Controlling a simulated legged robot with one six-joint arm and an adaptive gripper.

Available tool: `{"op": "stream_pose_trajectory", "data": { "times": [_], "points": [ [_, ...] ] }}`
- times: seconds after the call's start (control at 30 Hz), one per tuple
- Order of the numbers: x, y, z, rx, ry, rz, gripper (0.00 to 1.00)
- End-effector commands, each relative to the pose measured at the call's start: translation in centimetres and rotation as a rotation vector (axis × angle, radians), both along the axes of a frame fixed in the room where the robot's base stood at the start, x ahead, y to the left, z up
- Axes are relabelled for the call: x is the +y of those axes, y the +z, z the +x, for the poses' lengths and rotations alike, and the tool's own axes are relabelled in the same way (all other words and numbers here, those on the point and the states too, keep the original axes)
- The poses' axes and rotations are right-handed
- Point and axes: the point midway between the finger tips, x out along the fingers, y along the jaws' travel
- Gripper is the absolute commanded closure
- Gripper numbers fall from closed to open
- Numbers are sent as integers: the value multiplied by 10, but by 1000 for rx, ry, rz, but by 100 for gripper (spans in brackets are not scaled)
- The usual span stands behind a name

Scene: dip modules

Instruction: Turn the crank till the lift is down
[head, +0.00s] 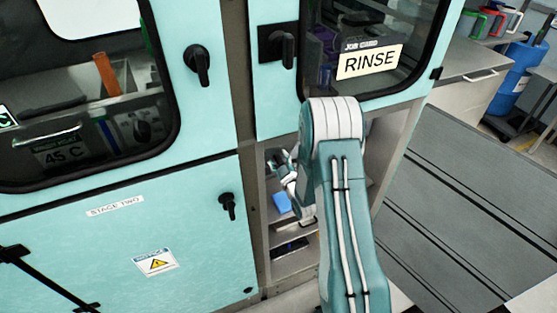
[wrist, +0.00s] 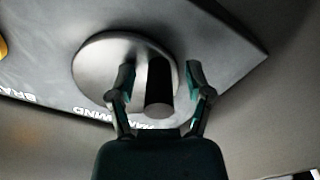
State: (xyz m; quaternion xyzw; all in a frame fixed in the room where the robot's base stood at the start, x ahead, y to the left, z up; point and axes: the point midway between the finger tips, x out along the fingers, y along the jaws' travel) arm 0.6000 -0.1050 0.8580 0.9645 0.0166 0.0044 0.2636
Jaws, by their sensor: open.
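In the wrist view, the crank is a round silver disc (wrist: 95,62) with a black cylindrical handle (wrist: 158,88) sticking out from it. It sits on a dark panel lettered "HAND WIND". My gripper (wrist: 160,74) is open, with one finger on each side of the handle. I cannot tell whether either finger touches it. In the head view, my gripper (head: 281,160) is inside the open lower bay below the "RINSE" window, partly hidden by my arm. The crank cannot be made out there, and the lift cannot be identified in either view.
The bay's shelf holds a blue item (head: 281,203). A closed pale-teal "STAGE TWO" door (head: 115,235) is to its left. A yellow part (wrist: 3,46) shows at the wrist view's left edge, near partly cut-off lettering. Grey floor plates (head: 465,200) lie clear at right.

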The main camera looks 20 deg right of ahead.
Motion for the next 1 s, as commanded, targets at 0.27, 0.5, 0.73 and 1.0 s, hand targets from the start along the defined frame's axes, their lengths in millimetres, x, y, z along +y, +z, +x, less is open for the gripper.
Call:
{"op": "stream_pose_trajectory", "data": {
  "times": [0.27,0.5,0.73,1.0],
  "points": [
    [0,0,0,1,-1,1,75],
    [0,0,0,1,0,1,100],
    [2,0,0,3,1,32,100],
    [8,3,0,9,1,183,100]
  ]
}}
